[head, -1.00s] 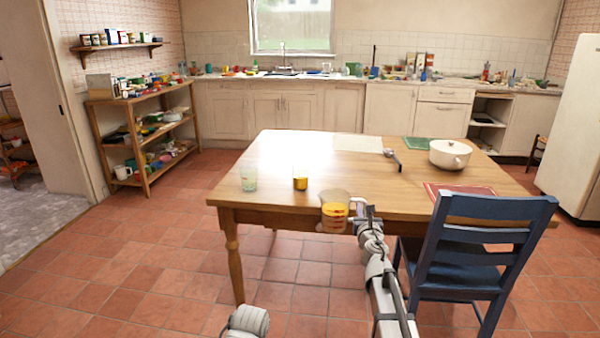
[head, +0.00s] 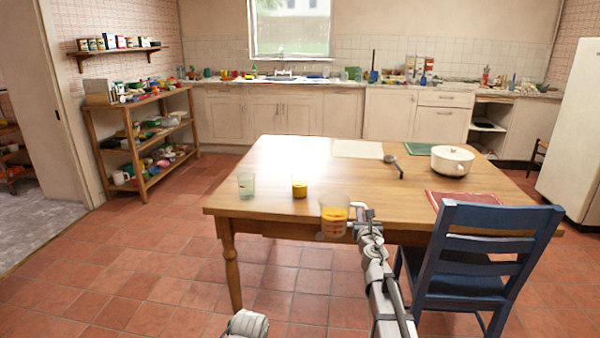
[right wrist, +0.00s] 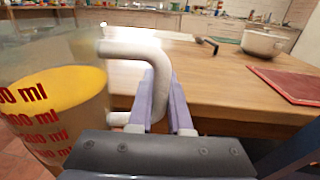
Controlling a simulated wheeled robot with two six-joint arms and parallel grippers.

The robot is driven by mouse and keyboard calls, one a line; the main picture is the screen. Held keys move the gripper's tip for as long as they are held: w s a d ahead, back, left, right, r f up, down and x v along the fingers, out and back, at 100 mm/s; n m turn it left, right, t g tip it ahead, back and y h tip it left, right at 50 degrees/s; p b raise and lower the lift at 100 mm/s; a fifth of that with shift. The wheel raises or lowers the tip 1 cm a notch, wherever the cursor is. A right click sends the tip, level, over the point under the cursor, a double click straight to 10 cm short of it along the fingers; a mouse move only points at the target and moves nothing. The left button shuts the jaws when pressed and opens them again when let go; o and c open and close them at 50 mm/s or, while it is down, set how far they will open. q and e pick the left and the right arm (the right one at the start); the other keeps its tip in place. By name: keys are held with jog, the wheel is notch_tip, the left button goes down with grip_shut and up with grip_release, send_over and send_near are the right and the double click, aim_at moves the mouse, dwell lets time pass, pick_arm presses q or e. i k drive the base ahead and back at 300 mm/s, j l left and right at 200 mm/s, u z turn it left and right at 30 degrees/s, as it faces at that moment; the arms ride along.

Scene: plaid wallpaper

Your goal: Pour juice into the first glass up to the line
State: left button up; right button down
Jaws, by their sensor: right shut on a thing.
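A clear measuring jug (head: 334,222) with red ml markings and yellow juice is at the table's front edge. My right gripper (head: 366,214) is shut on its pale handle (right wrist: 145,52), and the jug (right wrist: 50,105) looks about upright in the right wrist view. One glass (head: 300,187) on the table, behind and left of the jug, holds yellow juice. Another clear, greenish glass (head: 247,186) stands further left and looks empty. I cannot make out a line on either glass. My left gripper is not in view.
The wooden table (head: 270,158) is clear behind the glasses. A blue chair (head: 476,255) stands close to my right arm.

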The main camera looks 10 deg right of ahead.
aim_at(300, 185)
jog(key=i+l, duration=0.1)
jog(key=i, duration=0.25)
jog(key=i+l, duration=0.1)
jog(key=i, duration=0.3)
jog(key=i+j, duration=0.1)
jog(key=j, duration=0.2)
